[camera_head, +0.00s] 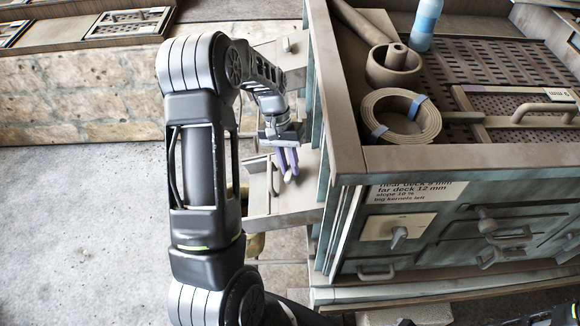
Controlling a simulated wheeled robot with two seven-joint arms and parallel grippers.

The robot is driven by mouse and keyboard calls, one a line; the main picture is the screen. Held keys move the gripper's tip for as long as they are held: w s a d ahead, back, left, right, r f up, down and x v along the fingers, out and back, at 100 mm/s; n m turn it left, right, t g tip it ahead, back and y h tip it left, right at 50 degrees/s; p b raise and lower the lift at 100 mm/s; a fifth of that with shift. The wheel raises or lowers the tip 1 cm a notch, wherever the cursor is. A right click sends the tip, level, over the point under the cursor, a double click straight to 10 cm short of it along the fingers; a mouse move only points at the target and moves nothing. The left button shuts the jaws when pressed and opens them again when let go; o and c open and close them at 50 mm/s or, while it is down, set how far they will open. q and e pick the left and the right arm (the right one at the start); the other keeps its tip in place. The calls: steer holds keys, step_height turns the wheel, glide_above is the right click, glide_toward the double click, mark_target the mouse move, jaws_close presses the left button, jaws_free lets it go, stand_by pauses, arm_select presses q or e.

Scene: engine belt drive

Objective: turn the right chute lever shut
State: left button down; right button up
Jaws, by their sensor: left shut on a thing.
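My left gripper (287,165) reaches down over the nearer of two chutes on the left side of the wooden machine. Its purple-tipped fingers are shut on a small part there, taken to be the chute lever, which the fingers mostly hide. The nearer chute (285,219) is a pale tray sticking out from the machine's side. A farther chute (268,52) above it in the picture carries a small pale lever (286,44), with no gripper at it. The lever's exact angle at my gripper cannot be told. My right gripper is not in view.
The machine's top holds a perforated deck (490,62), a belt roll (402,116), a round pot (393,65) and a blue bottle (425,24). Its front has a knob (398,235) and several handles. Bare concrete floor (80,230) lies left of my arm.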

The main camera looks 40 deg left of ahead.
arm_select(q)
steer(key=n, duration=0.2)
steer(key=n+h, duration=0.1)
steer(key=shift+s+d+f+n, duration=0.1)
steer(key=shift+s+d+n, duration=0.1)
steer(key=shift+s+n, duration=0.1)
stand_by(0.4)
steer(key=c, duration=1.3)
jaws_free()
steer(key=shift+w+a+t, duration=0.1)
steer(key=shift+t, duration=0.2)
steer(key=shift+a+r, duration=0.1)
steer(key=shift+r, duration=0.1)
steer(key=shift+a+r+b, duration=0.1)
steer(key=shift+r+b, duration=0.1)
steer(key=shift+b, duration=0.1)
steer(key=v, duration=0.7)
steer(key=shift+r+b, duration=0.1)
steer(key=shift+b, duration=0.25)
